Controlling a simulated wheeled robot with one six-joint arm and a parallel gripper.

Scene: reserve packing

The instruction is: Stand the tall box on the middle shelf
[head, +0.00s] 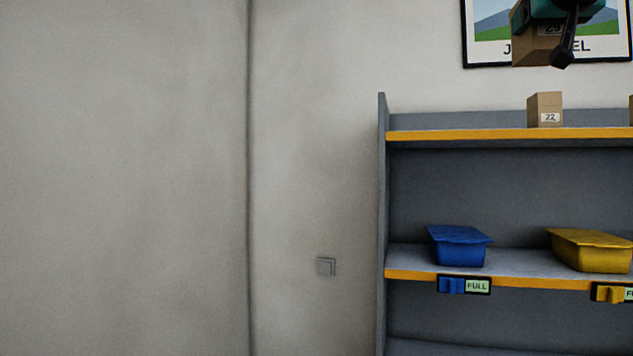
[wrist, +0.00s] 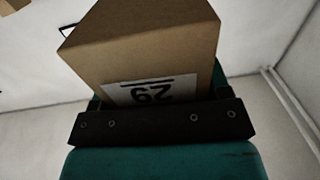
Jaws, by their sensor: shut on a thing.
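My gripper (head: 563,38) is high at the top right of the head view, partly cut off by the top edge. It is shut on a brown cardboard box (head: 522,38), which hangs in front of a wall picture, above the shelf unit. In the wrist view the box (wrist: 150,45) fills the upper middle, with a white label, upside down, that seems to read 29. The shelf (head: 410,258) with the bins lies well below and left of my gripper; the unit's lower part is cut off. Whether the box is the tall one is hard to tell.
A small box marked 22 (head: 545,109) stands on the upper shelf (head: 455,135). A blue bin (head: 458,247) and a yellow bin (head: 592,252) sit on the shelf below, above FULL tags. A gap lies between them. A framed picture (head: 490,50) hangs behind.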

